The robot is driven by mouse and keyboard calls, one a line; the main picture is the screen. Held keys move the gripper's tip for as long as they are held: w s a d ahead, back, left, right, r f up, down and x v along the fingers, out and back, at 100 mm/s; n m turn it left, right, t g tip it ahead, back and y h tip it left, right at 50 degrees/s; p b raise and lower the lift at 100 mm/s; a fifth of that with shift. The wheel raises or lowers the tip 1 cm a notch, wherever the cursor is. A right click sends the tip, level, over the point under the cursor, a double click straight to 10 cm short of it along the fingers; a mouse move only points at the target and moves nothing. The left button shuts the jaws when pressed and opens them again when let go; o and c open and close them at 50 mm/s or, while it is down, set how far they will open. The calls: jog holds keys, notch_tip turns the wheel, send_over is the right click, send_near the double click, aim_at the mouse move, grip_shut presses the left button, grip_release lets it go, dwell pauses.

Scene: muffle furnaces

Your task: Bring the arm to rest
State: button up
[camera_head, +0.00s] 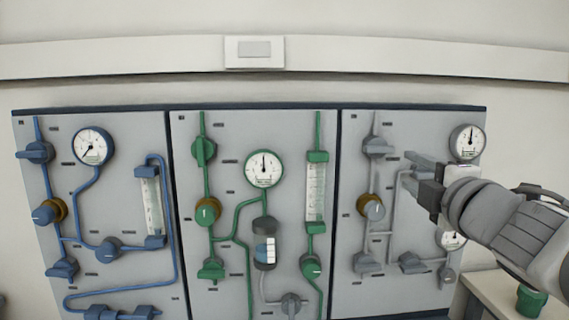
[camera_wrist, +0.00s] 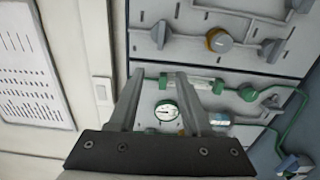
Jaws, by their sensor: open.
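My gripper (camera_head: 412,172) is in front of the right, grey-piped panel (camera_head: 355,290) in the head view, at the end of my arm, which enters from the right. Its two fingers point left and are apart, with nothing between them. In the wrist view my gripper (camera_wrist: 160,85) also shows open and empty. Beyond its fingers there are a green-rimmed gauge (camera_wrist: 166,110) and a green-ended flow tube (camera_wrist: 190,84), at some distance. In the head view, my gripper and arm hide part of the right panel's piping.
The left panel has blue pipes and a gauge (camera_head: 92,146). The middle panel has green pipes, a gauge (camera_head: 264,168) and a flow tube (camera_head: 315,190). A pale table (camera_head: 487,289) with a green object (camera_head: 529,301) stands at lower right. A printed sheet (camera_wrist: 32,65) hangs on the wall.

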jog(key=shift+s, duration=0.1)
dwell(0.5)
jog(key=s+a+f+m+g+p, duration=0.5)
jog(key=s+m+g, duration=0.1)
jog(key=s+m, duration=0.2)
jog(key=s+a+f+m+g+p, duration=0.5)
jog(key=s+m, duration=0.3)
jog(key=m, duration=0.2)
jog(key=shift+s+f+g+p, duration=0.35)
jog(key=shift+f+g+p, duration=0.35)
jog(key=shift+p, duration=0.05)
jog(key=shift+o, duration=0.2)
jog(key=shift+a, duration=0.1)
